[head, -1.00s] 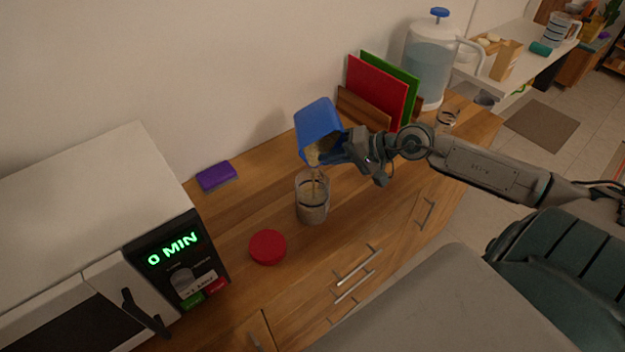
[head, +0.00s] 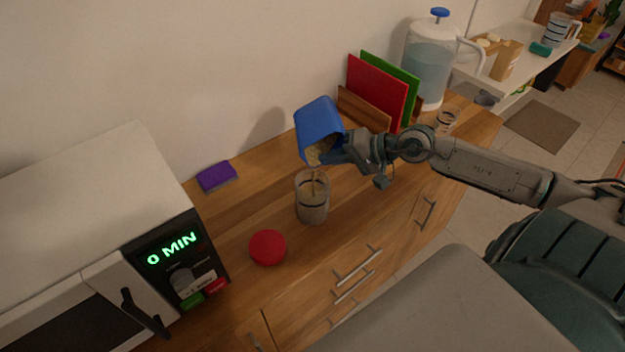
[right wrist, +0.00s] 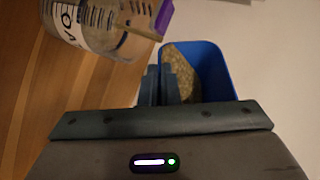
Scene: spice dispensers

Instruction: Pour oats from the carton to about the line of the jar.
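The blue carton (head: 318,125) is tipped over the clear jar (head: 312,205), its mouth facing down and toward the jar. A thin stream of oats falls from it into the jar. The jar stands upright on the wooden counter with oats in its lower part; a dark line rings it higher up, and the exact gap between them is hard to read. My right gripper (head: 352,150) is shut on the carton. The right wrist view shows the carton (right wrist: 215,70) with oats inside and the jar (right wrist: 95,25) at upper left. My left gripper is not in view.
A red lid (head: 267,247) lies in front of the jar. A purple sponge (head: 216,176) is behind left, and a microwave (head: 100,200) stands at left. Red and green boards (head: 377,92), a water dispenser (head: 428,65) and a small glass (head: 446,121) are at right.

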